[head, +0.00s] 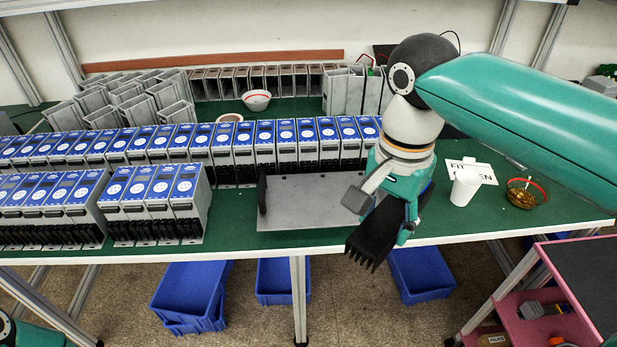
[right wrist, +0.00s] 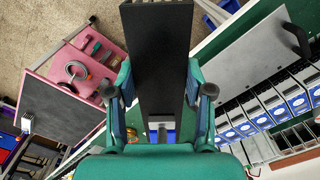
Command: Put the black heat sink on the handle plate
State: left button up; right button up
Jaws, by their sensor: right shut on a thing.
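The black heat sink (head: 375,235) is a dark finned block in my right gripper (head: 383,208). In the head view it hangs tilted, fins toward the lower left, over the front edge of the bench at the right end of the plate. In the right wrist view the heat sink (right wrist: 157,50) shows as a long dark slab between the fingers, which are shut on it. The handle plate (head: 305,205) is a flat grey metal sheet on the bench, with a black handle (head: 262,195) at its left end. The plate also shows in the right wrist view (right wrist: 240,55). My left gripper is not in view.
Rows of blue-faced starter units (head: 150,195) stand left of and behind the plate. A white cup (head: 465,188) and an amber-filled bowl (head: 525,195) are to the right. Blue bins (head: 420,270) lie under the bench. A pink cart (head: 540,300) stands at lower right.

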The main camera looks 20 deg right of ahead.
aim_at(326, 197)
jog(key=i, duration=0.9)
jog(key=z, duration=0.1)
